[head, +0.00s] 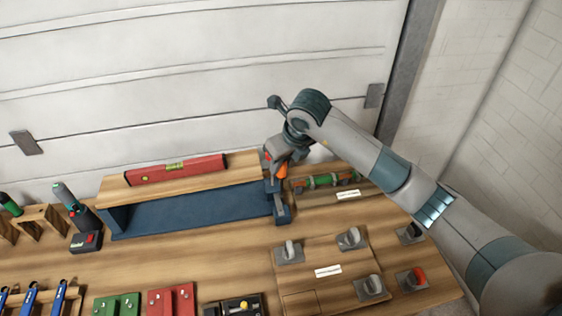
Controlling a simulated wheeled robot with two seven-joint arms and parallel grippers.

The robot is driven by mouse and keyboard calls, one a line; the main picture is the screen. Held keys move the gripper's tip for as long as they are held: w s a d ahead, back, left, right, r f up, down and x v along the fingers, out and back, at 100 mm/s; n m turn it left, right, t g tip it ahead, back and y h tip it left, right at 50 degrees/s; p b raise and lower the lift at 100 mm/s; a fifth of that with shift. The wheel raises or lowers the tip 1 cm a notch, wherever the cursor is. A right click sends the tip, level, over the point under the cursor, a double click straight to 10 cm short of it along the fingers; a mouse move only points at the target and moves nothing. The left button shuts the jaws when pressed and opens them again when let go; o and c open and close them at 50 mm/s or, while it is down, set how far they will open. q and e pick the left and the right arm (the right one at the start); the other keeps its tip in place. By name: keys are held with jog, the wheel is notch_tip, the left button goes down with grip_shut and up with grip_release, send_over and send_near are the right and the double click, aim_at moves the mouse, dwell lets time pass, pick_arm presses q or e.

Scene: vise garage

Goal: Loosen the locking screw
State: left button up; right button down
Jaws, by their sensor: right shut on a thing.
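My right gripper (279,160) reaches in from the right, pointing down at the right end of the blue shelf. It is shut on a small orange piece (282,171), just above a dark blue vise-like fixture (282,214). The gripper and wrist hide much of this spot. I cannot tell whether the orange piece is the locking screw or a tool, or whether it touches the fixture. My left gripper is not in view.
A red level (178,170) lies on the wooden shelf top (120,192). Right of the fixture is a green tool (323,181). In front is a wooden board with several grey knobs (351,239). A cordless driver (76,212) stands left.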

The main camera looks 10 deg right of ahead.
aim_at(281, 175)
jog(key=shift+f+b, duration=0.5)
jog(key=shift+f, duration=0.5)
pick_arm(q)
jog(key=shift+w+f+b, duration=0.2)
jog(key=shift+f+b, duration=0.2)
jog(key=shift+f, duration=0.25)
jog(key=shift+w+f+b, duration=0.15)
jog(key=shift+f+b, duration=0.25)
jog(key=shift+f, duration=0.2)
pick_arm(e)
jog(key=shift+f, duration=1.75)
jog(key=m+h, duration=0.2)
jog(key=m, duration=0.3)
jog(key=shift+a+m, duration=0.1)
jog(key=shift+m, duration=0.3)
jog(key=m+h, duration=0.1)
jog(key=m, duration=0.2)
jog(key=shift+h, duration=0.3)
jog(key=m+h, duration=0.1)
jog(key=m, duration=0.2)
jog(key=shift+w+r+g, duration=0.1)
jog(key=shift+w+g, duration=0.05)
jog(key=shift+g, duration=0.15)
jog(key=shift+m, duration=0.4)
